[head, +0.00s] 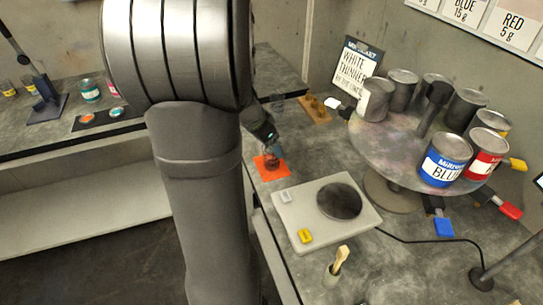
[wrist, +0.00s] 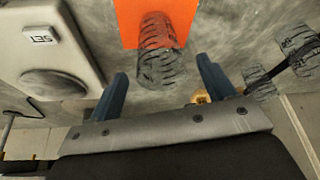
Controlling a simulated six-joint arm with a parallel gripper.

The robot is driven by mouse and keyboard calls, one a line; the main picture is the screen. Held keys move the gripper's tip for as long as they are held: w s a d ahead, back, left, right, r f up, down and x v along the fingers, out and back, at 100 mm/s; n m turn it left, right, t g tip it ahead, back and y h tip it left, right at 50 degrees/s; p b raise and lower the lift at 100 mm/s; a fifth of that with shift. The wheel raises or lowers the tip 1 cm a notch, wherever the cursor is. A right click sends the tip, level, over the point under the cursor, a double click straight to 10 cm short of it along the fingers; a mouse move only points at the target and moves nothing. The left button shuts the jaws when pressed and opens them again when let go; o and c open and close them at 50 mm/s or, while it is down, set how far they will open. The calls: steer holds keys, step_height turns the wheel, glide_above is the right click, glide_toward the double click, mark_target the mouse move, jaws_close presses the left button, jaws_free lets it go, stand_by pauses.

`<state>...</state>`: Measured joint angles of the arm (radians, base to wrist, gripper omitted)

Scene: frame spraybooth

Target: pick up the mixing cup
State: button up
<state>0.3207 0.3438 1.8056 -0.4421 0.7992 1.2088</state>
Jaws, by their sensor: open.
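The mixing cup (wrist: 158,50) is clear with dark wavy markings. In the wrist view it stands on an orange square (wrist: 126,22). In the head view the cup (head: 271,161) is small, on the orange square (head: 262,172) at the near edge of the bench. My gripper (wrist: 162,70) is open, its two blue fingers spread with the cup's end between or just beyond their tips; the exact depth is unclear. In the head view my gripper (head: 273,146) is just above the cup, partly hidden by my arm.
A scale (head: 310,225) with a round dark plate stands nearby. A wooden block (head: 315,110) and a thinner sign (head: 354,70) stand behind.

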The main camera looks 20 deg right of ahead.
steer(key=shift+d+x, duration=0.2)
steer(key=shift+x, duration=2.15)
steer(key=shift+w+r, duration=0.1)
steer(key=c, duration=1.1)
steer(key=shift+o, duration=0.2)
steer(key=shift+r, duration=0.1)
